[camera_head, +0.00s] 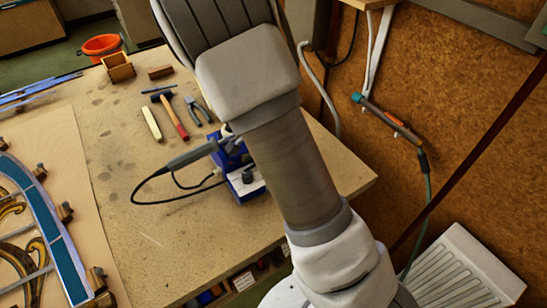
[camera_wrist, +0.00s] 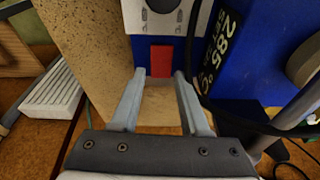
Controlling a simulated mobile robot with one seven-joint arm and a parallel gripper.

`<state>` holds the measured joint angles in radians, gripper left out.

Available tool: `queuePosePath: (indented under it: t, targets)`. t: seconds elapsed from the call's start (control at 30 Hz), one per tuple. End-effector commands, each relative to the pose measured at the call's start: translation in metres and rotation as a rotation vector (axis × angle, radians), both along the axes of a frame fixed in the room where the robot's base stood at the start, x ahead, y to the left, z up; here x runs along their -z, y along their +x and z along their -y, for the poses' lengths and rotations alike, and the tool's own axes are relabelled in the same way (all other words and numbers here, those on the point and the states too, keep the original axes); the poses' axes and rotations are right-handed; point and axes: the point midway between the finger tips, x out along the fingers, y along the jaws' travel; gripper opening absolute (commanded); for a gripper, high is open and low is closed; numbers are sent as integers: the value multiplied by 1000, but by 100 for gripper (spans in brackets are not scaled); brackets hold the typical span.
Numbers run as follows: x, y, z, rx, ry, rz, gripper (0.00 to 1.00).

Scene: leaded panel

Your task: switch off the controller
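The controller (camera_head: 232,163) is a blue box with a pale front panel and a dark knob, on the bench near its right edge; my arm partly hides it in the head view. In the wrist view the controller (camera_wrist: 249,28) fills the top, with a display reading "285" and °C. Its red switch (camera_wrist: 161,58) sits on the blue front below the pale panel. My gripper (camera_wrist: 160,75) is open and empty. Its fingertips lie to either side of the switch in the picture; I cannot tell whether they touch the controller. My gripper is hidden in the head view.
A soldering iron (camera_head: 197,153) with a looping black cable is beside the controller. A hammer (camera_head: 171,119), pliers (camera_head: 198,110) and the leaded panel (camera_head: 49,215) lie to the left on the bench (camera_head: 150,240). A white radiator (camera_head: 462,270) stands at right.

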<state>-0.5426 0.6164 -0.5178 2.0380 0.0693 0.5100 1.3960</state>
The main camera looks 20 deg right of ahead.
Motion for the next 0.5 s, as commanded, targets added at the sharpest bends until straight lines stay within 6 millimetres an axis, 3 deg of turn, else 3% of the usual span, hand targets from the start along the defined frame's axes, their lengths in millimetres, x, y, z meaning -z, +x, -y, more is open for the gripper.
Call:
queuePosePath:
  t: [0.1,0.37,0.5]
  targets:
    - [0,0,0,0,0,1,63]
    - [-1,1,-1,-1,0,2,63]
    - [-11,1,-3,-3,1,4,63]
